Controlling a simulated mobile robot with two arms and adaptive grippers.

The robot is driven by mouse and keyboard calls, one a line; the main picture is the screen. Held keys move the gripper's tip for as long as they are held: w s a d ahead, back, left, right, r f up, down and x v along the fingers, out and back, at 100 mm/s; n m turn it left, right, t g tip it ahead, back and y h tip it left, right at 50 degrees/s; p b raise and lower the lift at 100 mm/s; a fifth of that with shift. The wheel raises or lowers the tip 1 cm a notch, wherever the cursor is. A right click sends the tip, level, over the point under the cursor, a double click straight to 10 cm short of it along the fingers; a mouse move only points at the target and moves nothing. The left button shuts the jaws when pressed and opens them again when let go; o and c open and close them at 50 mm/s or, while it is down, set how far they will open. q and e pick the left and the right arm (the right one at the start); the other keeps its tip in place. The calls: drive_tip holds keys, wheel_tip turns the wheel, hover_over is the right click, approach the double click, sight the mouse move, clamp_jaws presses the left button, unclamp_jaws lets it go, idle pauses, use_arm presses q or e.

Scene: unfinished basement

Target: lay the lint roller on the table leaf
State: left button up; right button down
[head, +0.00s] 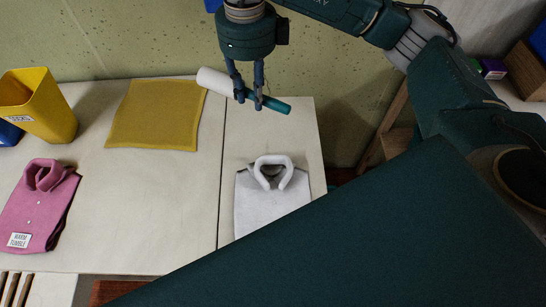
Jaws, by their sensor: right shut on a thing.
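The lint roller (213,81) has a white roll and a teal handle. My right gripper (249,101) points down and is shut on it near where the roll meets the handle. The roller lies roughly level, with the roll to the left and the handle to the right. It appears over the back part of the table leaf (272,130), the narrow pale section right of the seam; I cannot tell its exact height. My left gripper is not in view.
A folded light grey shirt (272,205) lies on the front of the leaf. Left of the seam are a yellow cloth (155,114), a folded pink shirt (38,208) and a yellow bin (45,105). The leaf's back part looks clear.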

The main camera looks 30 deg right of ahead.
sight(248, 90)
drive_tip(key=w+m, duration=0.1)
drive_tip(key=m, duration=0.2)
drive_tip(key=f+m+b, duration=0.1)
drive_tip(key=m, duration=0.2)
drive_tip(key=w+m, duration=0.1)
drive_tip(key=m, duration=0.2)
drive_tip(key=shift+w+f+b, duration=0.3)
drive_tip(key=shift+w, duration=0.05)
drive_tip(key=m, duration=0.3)
drive_tip(key=w+f+m+b, duration=0.1)
drive_tip(key=m, duration=0.3)
drive_tip(key=w+m, duration=0.1)
drive_tip(key=m, duration=0.3)
drive_tip(key=shift+w+f+b, duration=0.2)
drive_tip(key=shift+f+b, duration=0.05)
drive_tip(key=shift+b, duration=0.15)
drive_tip(key=shift+m, duration=0.4)
wheel_tip(248, 90, down, 15)
drive_tip(key=shift+f, duration=0.1)
wheel_tip(248, 90, down, 4)
drive_tip(key=shift+p, duration=0.3)
drive_tip(key=shift+f, duration=0.3)
